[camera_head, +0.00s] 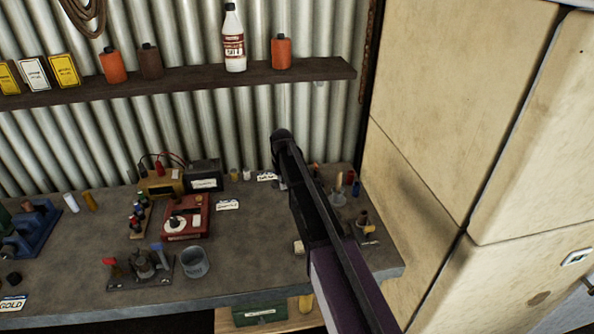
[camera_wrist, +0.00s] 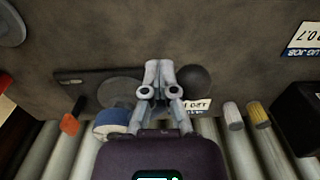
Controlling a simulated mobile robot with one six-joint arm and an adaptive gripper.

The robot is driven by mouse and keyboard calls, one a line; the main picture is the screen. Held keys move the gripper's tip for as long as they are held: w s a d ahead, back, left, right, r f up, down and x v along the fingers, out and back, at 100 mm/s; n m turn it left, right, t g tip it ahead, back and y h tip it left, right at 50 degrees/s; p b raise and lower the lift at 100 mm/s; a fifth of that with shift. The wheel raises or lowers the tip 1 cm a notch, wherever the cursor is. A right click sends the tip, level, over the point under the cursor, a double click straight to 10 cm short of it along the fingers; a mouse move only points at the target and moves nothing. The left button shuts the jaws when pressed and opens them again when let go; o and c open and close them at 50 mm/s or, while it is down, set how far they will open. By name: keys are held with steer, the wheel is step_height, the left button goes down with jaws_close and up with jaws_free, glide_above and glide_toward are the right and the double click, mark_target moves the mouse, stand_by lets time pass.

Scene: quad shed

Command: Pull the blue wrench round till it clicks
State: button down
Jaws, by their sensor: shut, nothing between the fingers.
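The likely blue wrench (camera_head: 156,247) is a small blue-ended piece on the dark metal fixture (camera_head: 145,268) near the bench's front edge in the head view. A red-ended piece (camera_head: 109,261) stands on the same fixture's left. The blue piece is too small to tell its shape or how far round it is. My gripper (camera_wrist: 157,66) is shut and empty in the wrist view, over the back of the bench. It is well to the right of the fixture and farther back. In the head view my arm hides most of the fingers.
A grey metal cup (camera_head: 195,263) stands just right of the fixture. A red box (camera_head: 187,214) with a white dial lies behind it. A dark battery-like box (camera_head: 204,176) is at the back. A shelf (camera_head: 190,79) crosses the wall above. A pale cabinet (camera_head: 420,190) stands right.

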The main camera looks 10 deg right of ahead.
steer(key=shift+w+a, duration=0.95)
steer(key=shift+a, duration=0.1)
stand_by(1.4)
steer(key=shift+s+d, duration=0.1)
steer(key=shift+s, duration=0.1)
steer(key=shift+s+d, duration=0.45)
steer(key=shift+s, duration=0.25)
steer(key=shift+r, duration=0.1)
step_height(320, 180, up, 9)
steer(key=p, duration=0.9)
stand_by(0.4)
stand_by(0.3)
steer(key=s+d+f+b, duration=0.1)
steer(key=s+d, duration=0.2)
steer(key=s, duration=1.2)
steer(key=s+d+f+b, duration=0.2)
steer(key=s+d, duration=0.2)
steer(key=s, duration=1.1)
steer(key=shift+f, duration=0.1)
